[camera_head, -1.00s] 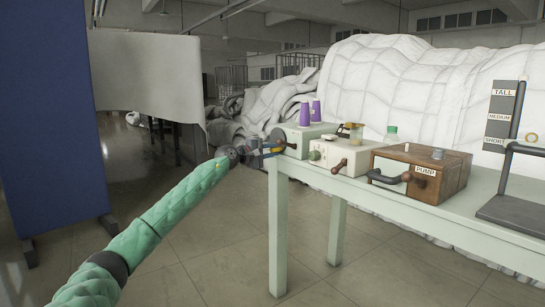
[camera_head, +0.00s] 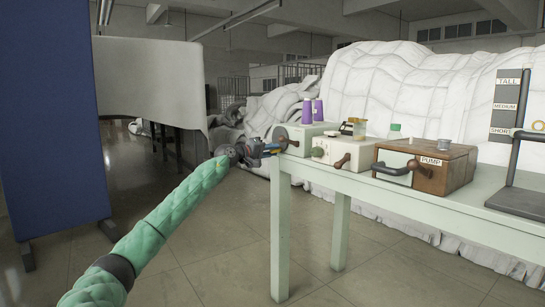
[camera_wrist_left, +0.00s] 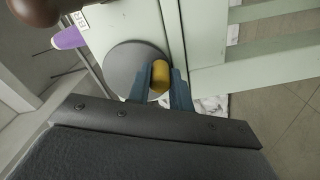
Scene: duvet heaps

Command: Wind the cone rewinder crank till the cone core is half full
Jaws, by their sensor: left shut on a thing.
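The cone rewinder (camera_head: 313,138) appears to be the pale box at the table's far left end, with purple cones (camera_head: 306,111) on top. Its dark round crank disc (camera_head: 280,134) faces left; it also shows in the left wrist view (camera_wrist_left: 122,68). My left gripper (camera_head: 272,150) is beside this disc. In the left wrist view, its blue fingers (camera_wrist_left: 160,88) are shut on a yellow crank handle (camera_wrist_left: 160,72) in front of the disc. A purple cone (camera_wrist_left: 69,38) shows at the upper left there. I cannot tell how full the cones are. My right gripper is out of view.
A white box with a brown crank (camera_head: 345,152) and a wooden PUMP box (camera_head: 440,165) stand along the green table (camera_head: 350,187). A height stand (camera_head: 506,105) is at the right. White duvet heaps (camera_head: 400,85) lie behind; a blue panel (camera_head: 50,110) stands left.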

